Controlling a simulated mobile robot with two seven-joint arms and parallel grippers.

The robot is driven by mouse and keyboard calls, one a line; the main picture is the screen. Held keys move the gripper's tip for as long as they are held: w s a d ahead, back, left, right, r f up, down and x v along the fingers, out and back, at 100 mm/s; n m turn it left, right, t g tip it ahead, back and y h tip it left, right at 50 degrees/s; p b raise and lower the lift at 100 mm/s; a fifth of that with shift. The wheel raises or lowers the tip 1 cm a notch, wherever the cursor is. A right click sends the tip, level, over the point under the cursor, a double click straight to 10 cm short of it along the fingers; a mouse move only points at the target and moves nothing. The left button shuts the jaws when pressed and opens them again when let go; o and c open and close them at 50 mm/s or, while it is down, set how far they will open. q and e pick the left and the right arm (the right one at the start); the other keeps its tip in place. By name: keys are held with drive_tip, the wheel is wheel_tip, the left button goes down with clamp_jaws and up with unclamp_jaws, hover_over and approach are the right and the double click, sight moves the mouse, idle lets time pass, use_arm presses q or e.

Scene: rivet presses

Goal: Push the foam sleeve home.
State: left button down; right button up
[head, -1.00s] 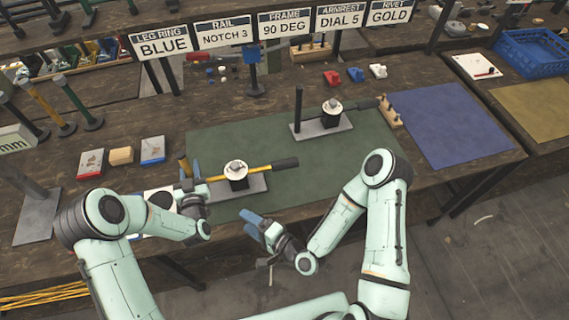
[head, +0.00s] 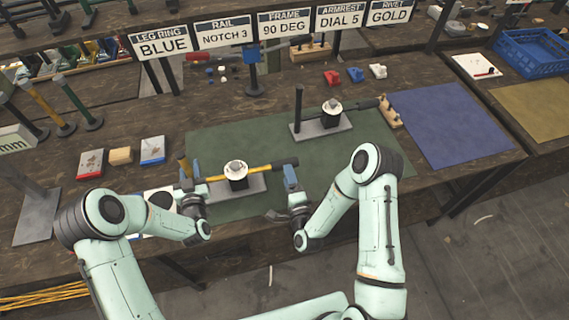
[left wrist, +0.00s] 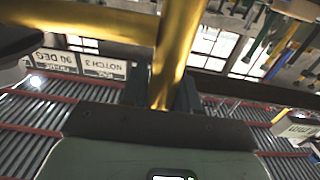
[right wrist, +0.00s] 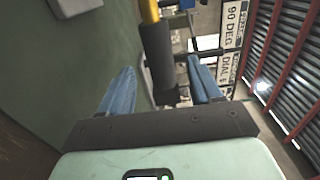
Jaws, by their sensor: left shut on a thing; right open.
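The black foam sleeve (head: 284,164) sits on the right end of a yellow tube (head: 220,177), which passes across a black fixture with a white top (head: 237,172). My left gripper (head: 190,178) is shut on the tube's left part; the left wrist view shows a gold tube (left wrist: 162,82) between its fingers, joined to a crossing gold tube. My right gripper (head: 284,193) is open beside the sleeve's right end. In the right wrist view the sleeve (right wrist: 157,55) shows between the spread blue fingers, with yellow tube beyond it. I cannot tell whether the fingers touch it.
A second fixture (head: 332,108) with a dark post stands behind on the green mat (head: 270,125). A blue mat (head: 445,120) lies to the right. The green mat is clear between the fixtures.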

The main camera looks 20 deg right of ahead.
sight(285, 163)
drive_tip(key=w, duration=0.5)
drive_tip(key=shift+w, duration=0.4)
